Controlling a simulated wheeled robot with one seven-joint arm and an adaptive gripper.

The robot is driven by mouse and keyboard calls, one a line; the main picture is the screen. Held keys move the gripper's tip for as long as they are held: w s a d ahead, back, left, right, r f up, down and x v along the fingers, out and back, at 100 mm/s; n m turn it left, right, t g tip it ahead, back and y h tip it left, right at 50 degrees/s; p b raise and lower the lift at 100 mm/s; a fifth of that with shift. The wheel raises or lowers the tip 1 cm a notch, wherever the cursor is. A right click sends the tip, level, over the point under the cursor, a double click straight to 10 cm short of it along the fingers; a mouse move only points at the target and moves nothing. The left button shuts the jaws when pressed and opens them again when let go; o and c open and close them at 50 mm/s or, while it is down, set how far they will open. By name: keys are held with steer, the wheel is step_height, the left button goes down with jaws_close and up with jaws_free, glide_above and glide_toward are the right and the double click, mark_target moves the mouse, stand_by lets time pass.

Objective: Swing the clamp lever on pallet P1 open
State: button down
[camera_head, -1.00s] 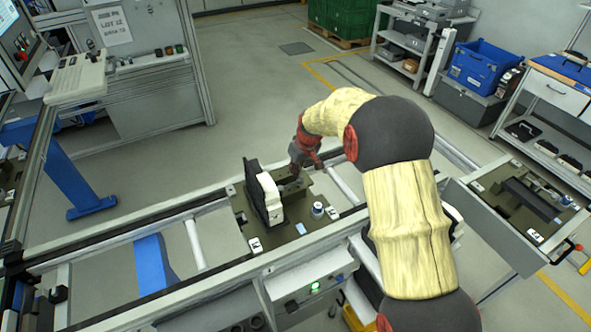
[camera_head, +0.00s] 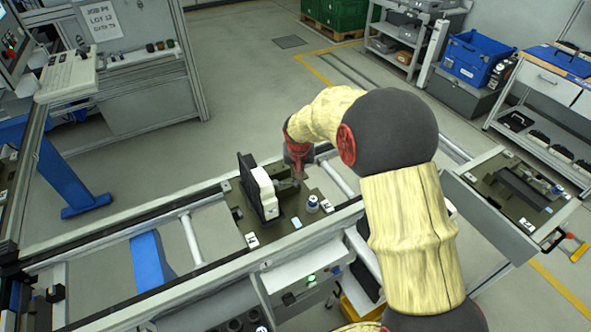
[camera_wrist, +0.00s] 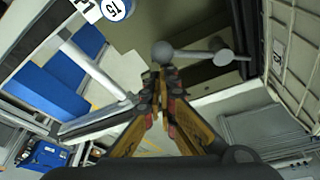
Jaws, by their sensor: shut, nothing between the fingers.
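A dark olive pallet (camera_head: 240,215) sits on the rail line in the head view; I cannot read whether it is P1. It carries an upright black plate (camera_head: 248,186) with a white block (camera_head: 264,190) and a small white-and-blue cylinder (camera_head: 312,204). My gripper (camera_head: 298,178) is low over the pallet's far side, right of the white block; its tips are hard to make out there. In the wrist view my gripper (camera_wrist: 162,82) is shut and empty. A grey lever with a ball knob (camera_wrist: 163,53) appears just beyond the fingertips, running right to a round pivot (camera_wrist: 223,57). I cannot tell whether they touch.
The upright plate and block stand close to my gripper. A second pallet (camera_head: 500,207) with a dark bar lies on the right-hand station. Rails (camera_head: 120,235) flank the pallet. Open floor lies behind the line.

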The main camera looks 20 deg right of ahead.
mark_target(298, 184)
steer(key=m, duration=0.1)
steer(key=s+m+b, duration=0.2)
steer(key=shift+a+f+h, duration=0.2)
steer(key=shift+a+h, duration=0.05)
steer(key=shift+h, duration=0.15)
steer(key=s+m+b, duration=0.1)
steer(key=m+b, duration=0.1)
steer(key=b, duration=0.1)
steer(key=shift+s+a+m+g+h, duration=0.3)
steer(key=shift+s+a+g+h, duration=0.1)
steer(key=shift+s+a+r+m+g+h+b, duration=0.15)
steer(key=shift+s+a+m+g+b, duration=0.1)
steer(key=shift+s+a+m+b, duration=0.55)
steer(key=shift+s+a+m+g+h+b, duration=0.15)
steer(key=shift+s+a+m+g+b, duration=0.25)
steer(key=shift+m, duration=0.7)
steer(key=shift+s, duration=0.1)
steer(key=d, duration=0.1)
steer(key=w+d, duration=0.1)
steer(key=d+f, duration=0.1)
steer(key=shift+w+d+b, duration=0.25)
steer(key=shift+d+b, duration=0.15)
steer(key=p+v, duration=0.2)
steer(key=v, duration=0.8)
steer(key=shift+a+r, duration=0.15)
